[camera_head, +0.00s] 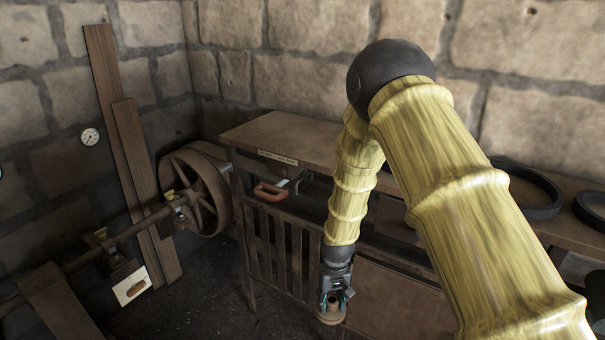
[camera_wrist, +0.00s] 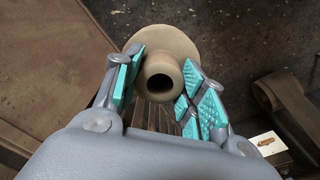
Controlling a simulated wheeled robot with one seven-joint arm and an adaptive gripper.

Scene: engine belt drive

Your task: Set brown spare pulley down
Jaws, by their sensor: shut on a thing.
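The brown spare pulley (camera_wrist: 187,47) is a tan-brown disc with a round hub and a dark bore, seen large in the wrist view. My gripper (camera_wrist: 159,88) has its teal-padded fingers on both sides of the hub and is shut on it. In the head view my gripper (camera_head: 335,299) hangs low in front of the bench, with the pulley (camera_head: 331,318) below its fingers. The pulley is held in the air; its height above the floor is hard to tell. The far side of the disc is hidden.
A wooden bench (camera_head: 262,131) with a slatted front stands behind my gripper. A red-handled tool (camera_head: 270,192) shows at its left end. A large wheel on a shaft (camera_head: 201,192) stands at left. Black rings (camera_head: 535,190) lie on the bench at right. Dark floor (camera_head: 190,305) is open at lower left.

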